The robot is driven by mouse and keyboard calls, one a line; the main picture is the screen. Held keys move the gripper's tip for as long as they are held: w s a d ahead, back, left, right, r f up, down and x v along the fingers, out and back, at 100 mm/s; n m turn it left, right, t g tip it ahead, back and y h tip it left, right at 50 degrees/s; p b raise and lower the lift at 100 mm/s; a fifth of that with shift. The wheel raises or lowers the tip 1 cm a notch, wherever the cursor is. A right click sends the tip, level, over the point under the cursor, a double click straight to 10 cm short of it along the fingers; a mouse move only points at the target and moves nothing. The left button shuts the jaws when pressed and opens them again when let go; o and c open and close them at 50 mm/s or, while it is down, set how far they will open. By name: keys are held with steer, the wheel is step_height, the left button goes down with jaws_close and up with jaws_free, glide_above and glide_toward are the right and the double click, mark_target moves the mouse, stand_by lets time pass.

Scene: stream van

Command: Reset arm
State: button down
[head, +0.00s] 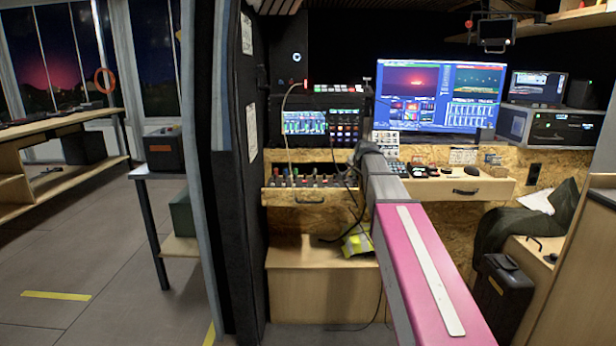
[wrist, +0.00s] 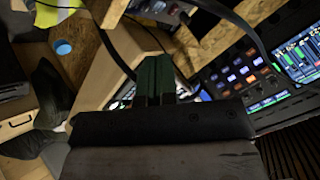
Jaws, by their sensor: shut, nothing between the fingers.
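My arm, with a pink link, reaches forward from the bottom right of the head view toward the desk. Its dark far end is in front of the monitors and mixing gear. In the wrist view my gripper (wrist: 155,72) shows its green fingers together, with nothing between them. The fingers point at the wooden desk area, with the button panels to the right. In the head view the fingers are too small to make out.
A yellow cloth (head: 357,243) lies on a low wooden box (head: 318,258). Floor is open at left.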

steer(key=s+f+n+g, duration=0.3)
steer(key=s+f+g, duration=0.1)
steer(key=s+f, duration=1.2)
steer(key=s+f+n+g+h, duration=0.1)
steer(key=s+f+n+g, duration=0.3)
steer(key=s+f, duration=1.2)
steer(key=s+g, duration=0.1)
steer(key=s, duration=0.4)
steer(key=shift+s+a+f+n, duration=0.15)
steer(key=shift+a+f+n, duration=0.1)
steer(key=shift+f+n, duration=0.1)
